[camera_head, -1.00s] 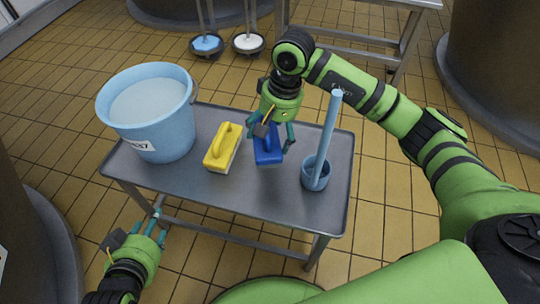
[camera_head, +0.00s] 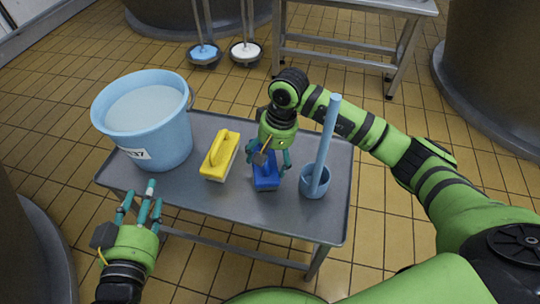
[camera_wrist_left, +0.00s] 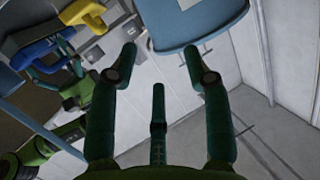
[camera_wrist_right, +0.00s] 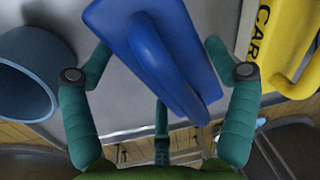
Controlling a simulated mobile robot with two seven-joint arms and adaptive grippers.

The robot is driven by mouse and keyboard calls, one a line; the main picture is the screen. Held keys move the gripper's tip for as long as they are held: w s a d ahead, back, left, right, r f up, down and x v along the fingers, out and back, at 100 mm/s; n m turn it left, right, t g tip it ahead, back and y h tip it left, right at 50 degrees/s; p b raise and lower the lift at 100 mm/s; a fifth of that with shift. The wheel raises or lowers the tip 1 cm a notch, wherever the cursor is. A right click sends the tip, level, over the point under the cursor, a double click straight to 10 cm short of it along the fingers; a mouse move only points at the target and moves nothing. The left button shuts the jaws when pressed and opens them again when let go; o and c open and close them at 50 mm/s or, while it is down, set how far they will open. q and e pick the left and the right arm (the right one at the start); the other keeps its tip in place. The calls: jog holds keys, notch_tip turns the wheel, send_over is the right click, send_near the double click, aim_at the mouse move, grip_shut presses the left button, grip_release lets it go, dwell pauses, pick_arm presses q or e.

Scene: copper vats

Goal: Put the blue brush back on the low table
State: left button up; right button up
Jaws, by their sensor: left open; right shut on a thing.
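The blue brush (camera_head: 266,173) is upright over the low table (camera_head: 225,200), between the yellow brush (camera_head: 219,156) and the blue cup (camera_head: 315,184). My right gripper (camera_head: 268,161) is shut on its handle from above. In the right wrist view the blue brush (camera_wrist_right: 155,45) shows its flat back and arched handle between my fingers. Its underside is at or very near the tabletop; I cannot tell whether it touches. My left gripper (camera_head: 141,203) is open and empty at the table's front left edge, below the bucket.
A large blue bucket (camera_head: 150,135) fills the table's left end. A long blue handle (camera_head: 326,140) stands in the blue cup, close to my right fingers. The front of the tabletop is bare. Another metal table (camera_head: 350,8) and copper vats stand behind.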

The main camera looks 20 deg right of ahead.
aim_at(273, 157)
pick_arm(q)
jog(key=shift+r, duration=0.15)
jog(key=shift+d+r, duration=0.25)
jog(key=shift+r, duration=0.25)
pick_arm(e)
jog(key=o, duration=0.9)
pick_arm(q)
jog(key=shift+w, duration=0.1)
pick_arm(e)
jog(key=r, duration=0.2)
jog(key=r+p, duration=0.1)
jog(key=r, duration=0.2)
jog(key=shift+d+r, duration=0.3)
jog(key=shift+d, duration=0.1)
pick_arm(q)
jog(key=s+a+f+g+y, duration=0.1)
jog(key=s+a+f+g, duration=0.2)
jog(key=f, duration=0.3)
jog(key=s+a+f+n+g+y+p, duration=0.1)
jog(key=s+a+f+g, duration=0.2)
jog(key=s+f+g, duration=0.2)
notch_tip(273, 157, down, 2)
jog(key=shift+s+f+y+p, duration=0.1)
jog(key=shift+s+y+p, duration=0.2)
jog(key=shift+y, duration=0.1)
pick_arm(e)
notch_tip(273, 157, up, 6)
jog(key=d, duration=0.1)
jog(key=shift+s+r, duration=0.2)
